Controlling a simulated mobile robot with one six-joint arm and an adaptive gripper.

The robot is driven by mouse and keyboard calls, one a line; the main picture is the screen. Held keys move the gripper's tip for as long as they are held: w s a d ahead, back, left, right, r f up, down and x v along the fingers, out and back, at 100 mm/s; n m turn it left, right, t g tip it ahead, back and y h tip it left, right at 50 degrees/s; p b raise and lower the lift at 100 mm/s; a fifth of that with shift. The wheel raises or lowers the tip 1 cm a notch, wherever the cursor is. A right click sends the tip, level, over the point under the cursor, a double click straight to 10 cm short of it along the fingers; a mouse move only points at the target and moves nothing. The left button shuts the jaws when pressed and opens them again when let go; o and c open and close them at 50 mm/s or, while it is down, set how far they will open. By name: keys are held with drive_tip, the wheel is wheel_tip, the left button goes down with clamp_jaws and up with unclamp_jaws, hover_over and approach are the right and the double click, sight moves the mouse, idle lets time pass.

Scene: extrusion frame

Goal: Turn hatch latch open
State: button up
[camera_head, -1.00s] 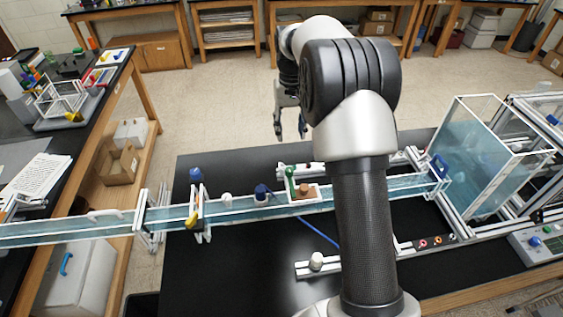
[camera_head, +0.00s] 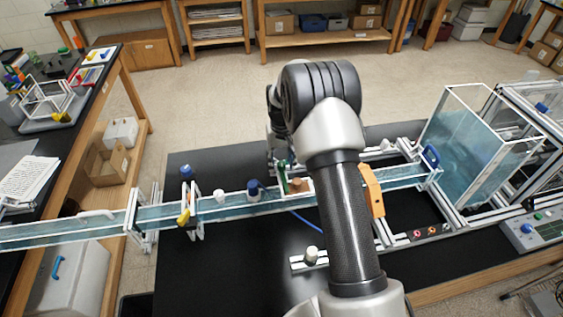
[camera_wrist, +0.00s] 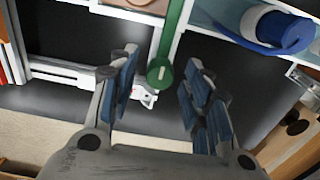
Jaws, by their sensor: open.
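A green lever (camera_wrist: 175,35) with a rounded end runs down from the top of the wrist view. I cannot tell for sure that it is the hatch latch. Its rounded end shows between the two fingers of my gripper (camera_wrist: 160,72), which is open with blue pads. No contact is visible. In the head view the green lever (camera_head: 282,173) stands at the channel beside a brown block (camera_head: 297,185). My gripper there is mostly hidden behind my arm and the lever.
A long water channel (camera_head: 228,206) crosses the black bench, with a blue-capped cylinder (camera_head: 253,190) on it. It also shows in the wrist view (camera_wrist: 284,28). A clear water tank (camera_head: 470,140) stands at the right. An orange piece (camera_head: 373,190) shows beside my arm.

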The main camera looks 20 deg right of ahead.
drive_tip(key=shift+f, duration=0.1)
drive_tip(key=shift+c, duration=0.5)
clamp_jaws()
